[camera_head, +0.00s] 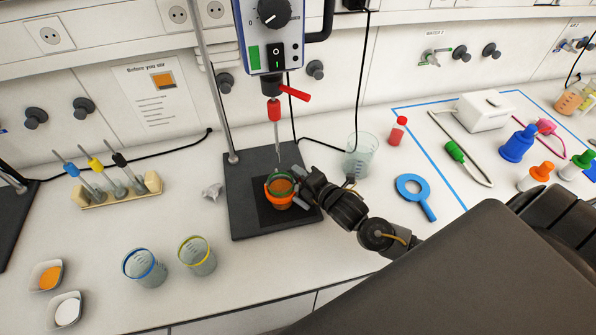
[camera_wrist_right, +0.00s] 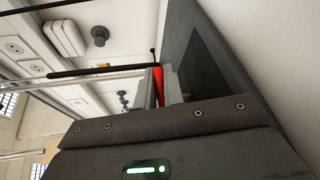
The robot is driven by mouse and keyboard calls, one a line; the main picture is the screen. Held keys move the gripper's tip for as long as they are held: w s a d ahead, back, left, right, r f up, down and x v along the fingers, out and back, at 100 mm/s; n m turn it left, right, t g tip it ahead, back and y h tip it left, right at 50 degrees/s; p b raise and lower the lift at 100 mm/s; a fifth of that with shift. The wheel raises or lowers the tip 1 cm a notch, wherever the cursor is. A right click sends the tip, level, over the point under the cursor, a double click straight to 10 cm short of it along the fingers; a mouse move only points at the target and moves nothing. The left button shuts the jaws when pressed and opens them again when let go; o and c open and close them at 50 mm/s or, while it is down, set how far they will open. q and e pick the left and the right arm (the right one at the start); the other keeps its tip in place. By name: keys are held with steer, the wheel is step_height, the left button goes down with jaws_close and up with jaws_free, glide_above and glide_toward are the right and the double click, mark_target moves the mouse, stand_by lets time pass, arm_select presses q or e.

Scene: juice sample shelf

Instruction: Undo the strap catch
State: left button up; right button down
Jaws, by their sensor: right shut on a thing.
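A beaker of orange-brown liquid (camera_head: 281,186) with a green rim stands on the dark stand base (camera_head: 238,222) under the overhead stirrer. An orange strap (camera_head: 279,203) goes around the beaker's lower part. My right gripper (camera_head: 304,190) is at the beaker's right side, low beside the strap. In the right wrist view its fingers (camera_wrist_right: 159,87) are closed on a narrow red piece (camera_wrist_right: 158,85), which looks like the strap catch. In the head view the gripper hides the catch, so I cannot tell whether it is latched. My left gripper is not in view.
The stirrer (camera_head: 276,40) with a red lever (camera_head: 294,92) hangs above the beaker, its shaft close by. A clear beaker (camera_head: 361,157) stands just behind my right arm. Two beakers (camera_head: 197,256) stand front left. A blue ring tool (camera_head: 415,195) lies at right.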

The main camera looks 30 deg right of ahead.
stand_by(0.3)
steer(key=c, duration=1.5)
jaws_free()
steer(key=shift+s, duration=0.1)
steer(key=shift+s, duration=0.3)
steer(key=b+v, duration=0.2)
steer(key=v, duration=0.7)
steer(key=shift+f+b, duration=0.1)
steer(key=shift+b, duration=0.25)
steer(key=shift+s+r, duration=0.3)
steer(key=shift+s, duration=0.2)
